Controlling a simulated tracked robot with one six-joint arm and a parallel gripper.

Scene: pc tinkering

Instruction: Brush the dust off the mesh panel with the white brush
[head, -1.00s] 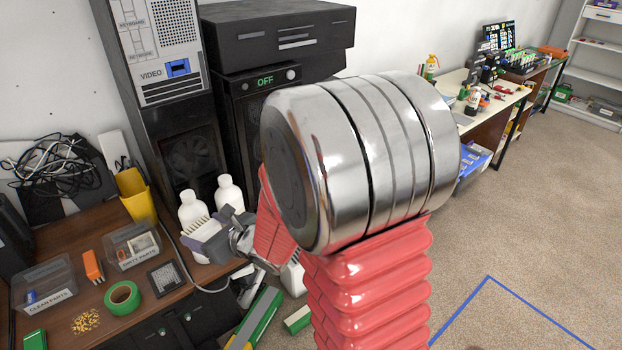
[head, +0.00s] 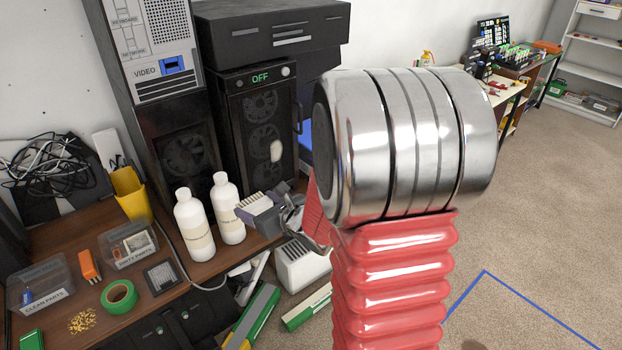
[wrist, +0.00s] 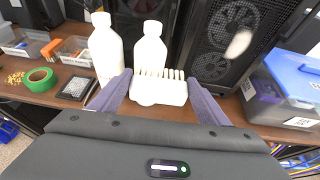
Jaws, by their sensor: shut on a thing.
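The white brush (head: 255,203) is held in my gripper (head: 266,213). In the wrist view the brush (wrist: 160,88) lies crosswise between my two grey fingers (wrist: 158,92), its bristles pointing away from me toward the black case. The mesh panel (head: 262,110) is the dark front of the black case marked OFF, with round fans behind it. A pale dust patch (head: 277,151) sits on its lower right part; it also shows in the wrist view (wrist: 239,44), ahead and right of the brush. The brush is apart from the panel, lower and nearer to me.
Two white bottles (head: 195,225) stand on the wooden desk (head: 60,237), just left of the brush. A blue-lidded box (wrist: 290,85) is at the right in the wrist view. Green tape (head: 119,296) and a small dark mesh piece (head: 162,277) lie on the desk.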

